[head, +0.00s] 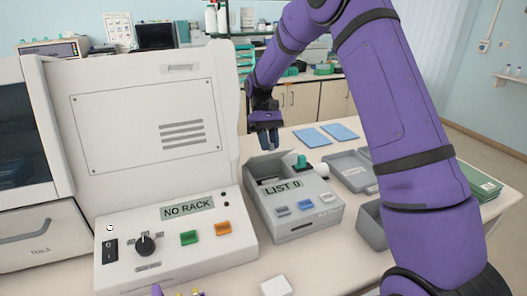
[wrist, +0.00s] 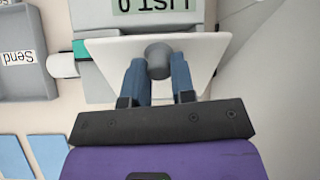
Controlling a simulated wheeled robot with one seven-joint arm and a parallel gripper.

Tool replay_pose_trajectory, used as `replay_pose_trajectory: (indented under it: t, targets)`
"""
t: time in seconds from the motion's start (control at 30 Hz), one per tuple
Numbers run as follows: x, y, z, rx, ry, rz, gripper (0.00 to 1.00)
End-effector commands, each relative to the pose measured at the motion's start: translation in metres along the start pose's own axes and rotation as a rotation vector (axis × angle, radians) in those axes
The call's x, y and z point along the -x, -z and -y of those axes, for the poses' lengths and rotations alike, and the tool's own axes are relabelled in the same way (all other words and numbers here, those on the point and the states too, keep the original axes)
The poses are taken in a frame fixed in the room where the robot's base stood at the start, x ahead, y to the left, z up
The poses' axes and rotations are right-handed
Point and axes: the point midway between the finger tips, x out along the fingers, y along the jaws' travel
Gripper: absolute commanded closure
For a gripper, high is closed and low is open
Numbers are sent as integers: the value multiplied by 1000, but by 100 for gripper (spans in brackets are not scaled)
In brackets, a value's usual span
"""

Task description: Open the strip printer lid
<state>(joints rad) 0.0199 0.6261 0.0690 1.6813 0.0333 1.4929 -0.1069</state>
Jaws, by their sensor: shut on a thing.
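The strip printer (head: 290,218) is a grey box on the bench with a "LIST 0" display and several small buttons on its front. Its lid (head: 268,160) stands raised at the back left of the printer top, with the opening in front of it partly visible. In the wrist view the lid is a pale panel (wrist: 205,50) with a round grey knob (wrist: 159,60). My gripper (head: 268,142) is behind the lid, its blue fingers (wrist: 159,82) on either side of the knob and shut on it. The exact lid angle is hard to tell.
A large white machine (head: 140,115) with a "NO RACK" display stands close on the left. A green-topped part (head: 301,160) sticks up beside the lid. Grey trays (head: 353,165) are to the right, and blue sheets (head: 311,137) lie behind.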

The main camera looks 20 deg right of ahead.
Motion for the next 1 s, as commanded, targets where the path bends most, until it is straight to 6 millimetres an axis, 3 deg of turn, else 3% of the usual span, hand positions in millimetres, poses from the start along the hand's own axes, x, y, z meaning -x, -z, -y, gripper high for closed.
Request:
replay_pose_trajectory:
  t: [0.4,0.7,1.0]
  targets:
    - [33,24,-9,-1,-1,-12,100]
    - [46,47,-12,-1,-1,-8,100]
    - [50,64,-15,-10,28,176,100]
